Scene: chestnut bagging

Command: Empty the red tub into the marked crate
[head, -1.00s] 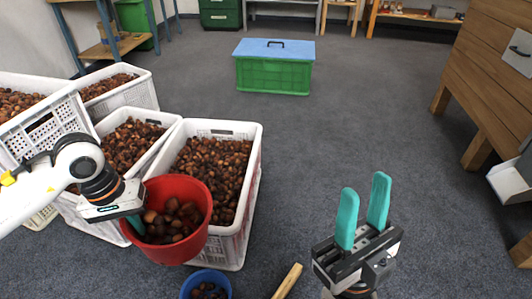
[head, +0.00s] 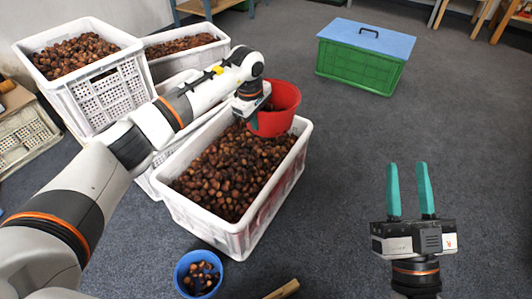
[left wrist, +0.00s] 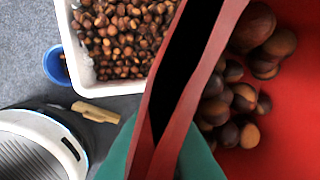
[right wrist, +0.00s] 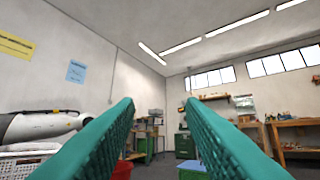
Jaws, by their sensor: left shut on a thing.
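The red tub (head: 286,98) is at the far end of the front white crate (head: 248,238) in the head view. It also shows in the left wrist view (left wrist: 285,145), with several chestnuts inside. My left gripper (head: 248,106) is shut on the tub's rim, its teal fingers (left wrist: 165,155) on either side of the wall. The front crate holds many chestnuts and also shows in the left wrist view (left wrist: 105,88). I cannot make out a mark on any crate. My right gripper (head: 410,190) is open and empty, away at the right; its fingers (right wrist: 159,106) are apart.
More white crates of chestnuts (head: 110,95) stand at the left and back. A blue bucket (head: 183,283) with chestnuts and a wooden handle (head: 283,290) are in front. A green box with a blue lid (head: 362,65) stands behind. The floor to the right is clear.

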